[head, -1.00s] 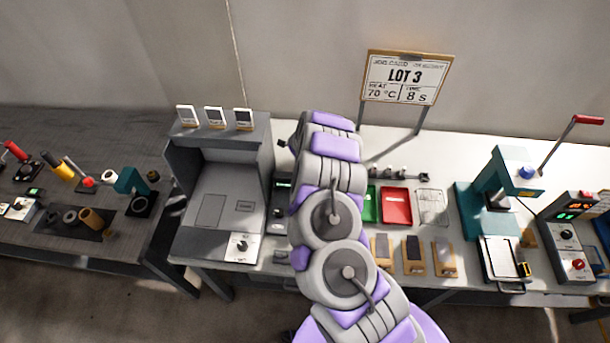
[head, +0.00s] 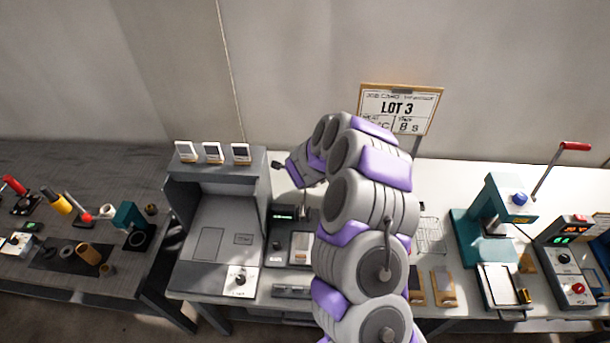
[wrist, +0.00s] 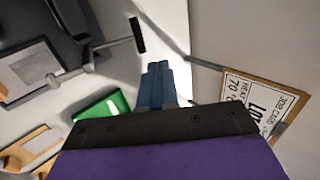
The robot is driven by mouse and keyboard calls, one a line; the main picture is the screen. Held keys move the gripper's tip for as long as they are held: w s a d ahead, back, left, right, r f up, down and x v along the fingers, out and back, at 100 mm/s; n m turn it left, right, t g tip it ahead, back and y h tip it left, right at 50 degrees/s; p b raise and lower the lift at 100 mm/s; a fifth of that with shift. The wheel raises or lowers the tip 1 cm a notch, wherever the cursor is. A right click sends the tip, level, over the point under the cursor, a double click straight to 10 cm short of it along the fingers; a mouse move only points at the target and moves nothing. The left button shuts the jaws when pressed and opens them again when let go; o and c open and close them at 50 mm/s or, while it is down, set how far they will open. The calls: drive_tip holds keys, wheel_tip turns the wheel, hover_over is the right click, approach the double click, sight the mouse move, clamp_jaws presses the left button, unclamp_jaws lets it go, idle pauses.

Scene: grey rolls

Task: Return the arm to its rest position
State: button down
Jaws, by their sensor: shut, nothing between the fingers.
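My arm, grey and purple, rises from the bottom of the head view and bends over at the top, its far part folding down to the left above the bench. My gripper (wrist: 162,68) shows in the wrist view as two blue fingers side by side, shut and empty, pointing away from the camera. It appears clear of the things around it. In the head view I cannot make out the fingers clearly.
A grey machine (head: 207,245) stands left of my arm, with small framed panels on top. The LOT 3 sign (head: 400,108) stands behind. A teal press (head: 510,205) and a control box (head: 567,255) are at right. A green tray (wrist: 103,107) lies below the wrist.

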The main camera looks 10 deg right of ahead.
drive_tip(key=s+a+r+n+y+b, duration=0.35)
drive_tip(key=a+r+n+y, duration=0.2)
drive_tip(key=a+r, duration=0.5)
drive_tip(key=s+a+r+n+g+y+b, duration=0.2)
drive_tip(key=s+a+r+n+y+b, duration=0.15)
drive_tip(key=s+a+n, duration=0.6)
drive_tip(key=s+d+f+n+g+h+b, duration=0.1)
drive_tip(key=s+d, duration=0.4)
drive_tip(key=s, duration=0.7)
drive_tip(key=s+d+f+n+g+h+b, duration=0.1)
drive_tip(key=s+d+n+g+h+b, duration=0.2)
drive_tip(key=s, duration=1)
drive_tip(key=s+d+f+n+g+h+b, duration=0.2)
drive_tip(key=s+d, duration=0.5)
drive_tip(key=s, duration=0.6)
drive_tip(key=shift+d+n+g+b, duration=0.35)
drive_tip(key=shift+g+b, duration=0.45)
drive_tip(key=shift+b, duration=0.15)
